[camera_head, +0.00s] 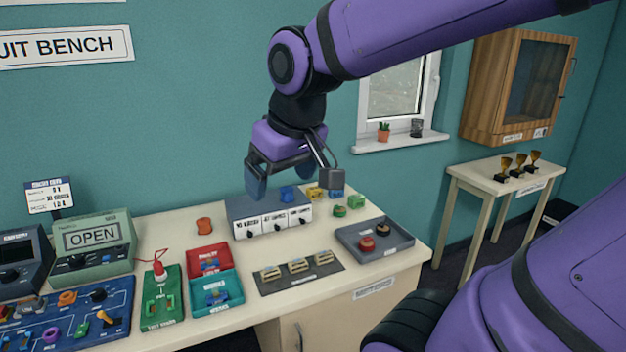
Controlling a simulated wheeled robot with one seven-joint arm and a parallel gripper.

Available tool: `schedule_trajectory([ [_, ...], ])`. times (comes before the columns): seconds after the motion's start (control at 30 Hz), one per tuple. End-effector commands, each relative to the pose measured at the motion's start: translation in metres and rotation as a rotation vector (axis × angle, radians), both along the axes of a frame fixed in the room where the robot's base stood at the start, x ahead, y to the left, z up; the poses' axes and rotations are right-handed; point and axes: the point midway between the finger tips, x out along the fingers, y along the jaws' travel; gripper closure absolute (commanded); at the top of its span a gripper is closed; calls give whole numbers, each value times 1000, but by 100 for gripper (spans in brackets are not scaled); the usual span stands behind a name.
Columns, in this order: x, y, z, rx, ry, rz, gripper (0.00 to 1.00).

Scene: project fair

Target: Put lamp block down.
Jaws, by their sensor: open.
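My gripper (286,182) is open above the grey switch box (238,210) at the back of the bench, with nothing seen between its fingers. A small blue block (288,194) is just below the gripper, at the top of the box; I cannot tell whether they touch. Yellow (313,193) and green (340,211) blocks sit to its right, with another blue block (336,194). I cannot tell which piece is the lamp block. A red lamp-like piece (160,270) with a red wire stands on a green test board (150,312) at the left.
Red (226,250) and teal (237,297) trays lie left of a dark mat (280,286) with several small parts. A grey tray (396,247) with two round pieces is at the right. An orange cylinder (204,225) stands at the back. Bare bench shows at the front.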

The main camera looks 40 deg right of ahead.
Motion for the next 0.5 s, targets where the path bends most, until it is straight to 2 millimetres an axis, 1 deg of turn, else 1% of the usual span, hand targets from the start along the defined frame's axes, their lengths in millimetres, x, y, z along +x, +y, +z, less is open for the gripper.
schedule_trajectory([
  [0.03,-15,-2,4,4,-23,-4,10],
  [0.1,-30,-3,8,12,-45,-10,10],
  [0.2,-48,-5,10,20,-67,-15,10],
  [0.33,-60,-7,10,25,-84,-18,10],
  [0.5,-64,-7,10,28,-87,-19,10],
])
